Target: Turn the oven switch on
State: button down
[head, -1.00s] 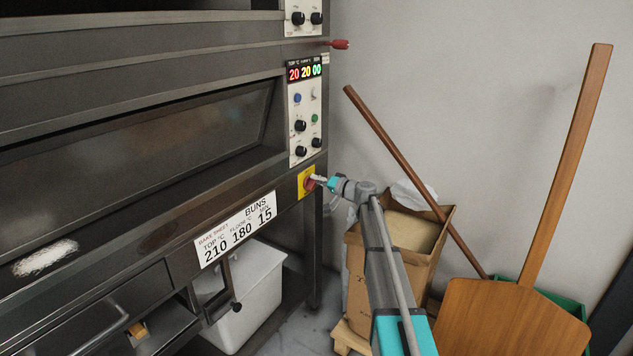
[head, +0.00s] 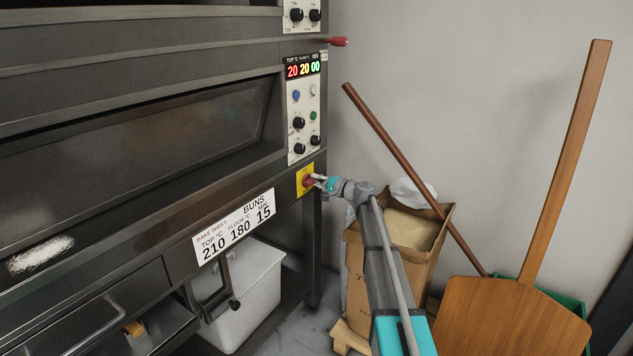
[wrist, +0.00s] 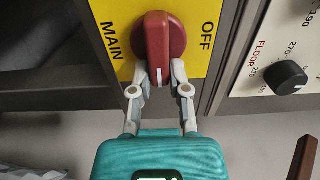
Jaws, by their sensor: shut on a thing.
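The oven's main switch is a red rotary knob (wrist: 165,50) on a yellow plate (wrist: 119,17) in the wrist view. The plate reads MAIN on the left and OFF on the right, and the white mark on the knob points down towards my gripper. In the head view the yellow plate (head: 301,188) sits low on the oven's right front post, with the red knob (head: 309,181) on it. My gripper (wrist: 160,79) is shut on the knob, one finger on each side of its near end. In the head view my gripper (head: 317,181) partly hides the knob.
A control panel (head: 296,110) with lit digits 20 20 00 and several knobs is above the switch. A black FLOOR dial (wrist: 286,77) is beside it. A cardboard box (head: 363,265), a wooden pole (head: 385,140) and a wooden peel (head: 510,315) stand to the right.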

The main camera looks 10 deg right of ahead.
jog(key=c, duration=0.6)
grip_release()
jog(key=shift+d, duration=0.1)
jog(key=v, duration=1.2)
